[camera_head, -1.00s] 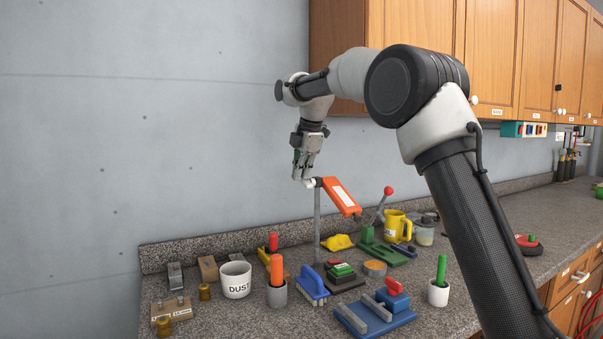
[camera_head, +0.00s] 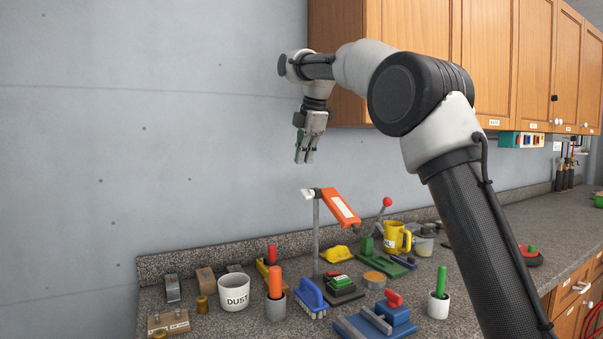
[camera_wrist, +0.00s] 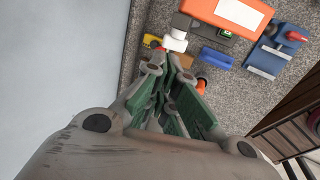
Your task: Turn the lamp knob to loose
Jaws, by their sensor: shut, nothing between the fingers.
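The lamp (camera_head: 340,208) has an orange head with a white label, tilted down to the right on a grey post. Its white knob (camera_head: 308,194) sits at the top of the post, on the left end of the head. In the wrist view the orange head (camera_wrist: 232,12) is at the top and the white knob (camera_wrist: 175,41) lies just beyond the fingertips. My gripper (camera_head: 305,162) points down above the knob, shut and empty, with a clear gap between them. The wrist view shows its fingers (camera_wrist: 170,68) with green pads. I cannot read any knob marking.
Below the lamp, the counter is crowded: a white DUST mug (camera_head: 234,296), a blue brush (camera_head: 311,298), a blue vise-like block (camera_head: 378,322) and a yellow mug (camera_head: 397,238). A wooden cabinet (camera_head: 337,60) hangs right of my gripper. The wall stands behind.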

